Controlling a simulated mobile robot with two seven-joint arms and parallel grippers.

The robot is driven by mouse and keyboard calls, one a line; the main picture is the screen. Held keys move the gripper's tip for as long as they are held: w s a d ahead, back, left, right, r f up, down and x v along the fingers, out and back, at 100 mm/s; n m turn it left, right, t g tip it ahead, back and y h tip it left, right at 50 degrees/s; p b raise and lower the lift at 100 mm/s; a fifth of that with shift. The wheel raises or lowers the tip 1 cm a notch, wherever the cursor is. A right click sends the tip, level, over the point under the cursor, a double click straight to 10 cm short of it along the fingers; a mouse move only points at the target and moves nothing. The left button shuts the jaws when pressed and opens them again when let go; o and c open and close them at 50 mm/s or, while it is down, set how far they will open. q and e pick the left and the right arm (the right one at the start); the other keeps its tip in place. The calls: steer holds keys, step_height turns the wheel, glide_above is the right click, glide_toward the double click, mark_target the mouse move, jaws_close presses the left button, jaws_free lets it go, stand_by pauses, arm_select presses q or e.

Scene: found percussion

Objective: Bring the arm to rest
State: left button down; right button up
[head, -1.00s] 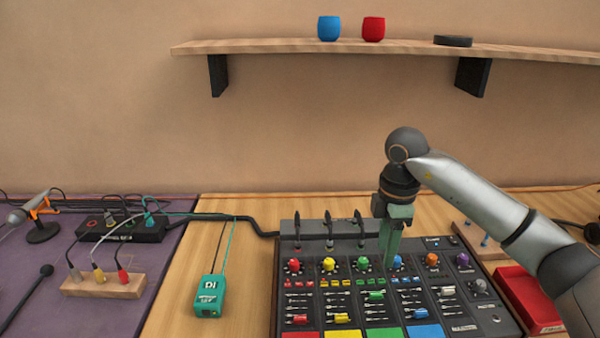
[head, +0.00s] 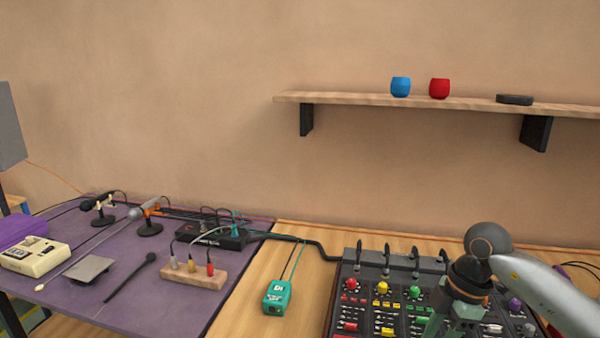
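My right arm comes in from the right in the head view. Its gripper (head: 449,322) points down over the mixing console (head: 345,292), in front of the knobs and faders on its right half. The fingers overlap each other and the console, so I cannot make out a gap between them. No held object is visible. My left gripper is not in view.
A teal DI box (head: 277,297) stands left of the console. A wooden jack block (head: 194,277), microphones (head: 148,212) and a beige device (head: 33,254) lie on the purple mat (head: 130,302). A shelf (head: 350,99) with blue and red cups hangs above.

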steer(key=s+a+f+n+g+y, duration=0.1)
steer(key=a+f+n+y, duration=0.1)
steer(key=a, duration=0.3)
steer(key=s+a+f+n+y, duration=0.1)
steer(key=a+y, duration=0.1)
steer(key=a, duration=0.3)
steer(key=s+a+r+m+t+y+p, duration=0.1)
steer(key=s+a+r+t+y, duration=0.15)
steer(key=a+y, duration=0.35)
steer(key=s+a+r+t+y, duration=0.1)
steer(key=a+r+t+y, duration=0.2)
steer(key=a+y, duration=0.4)
steer(key=w+d+f+m+t+h+p, duration=0.1)
steer(key=w+d+f+m+t+h, duration=0.2)
steer(key=d+f+m+t+h, duration=0.85)
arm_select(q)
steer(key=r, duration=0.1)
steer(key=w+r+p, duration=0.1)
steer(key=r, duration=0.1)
arm_select(e)
steer(key=s+d+f+m+g+h, duration=0.2)
steer(key=s+f+m+g+h, duration=0.1)
steer(key=s+f, duration=0.5)
steer(key=s+d+f+m+g+h, duration=0.2)
steer(key=s+f+m+g+h, duration=0.1)
steer(key=s+f, duration=0.5)
steer(key=shift+s+d+g, duration=0.25)
steer(key=shift+d+g, duration=0.05)
steer(key=shift+d, duration=0.05)
steer(key=shift+d+f, duration=0.1)
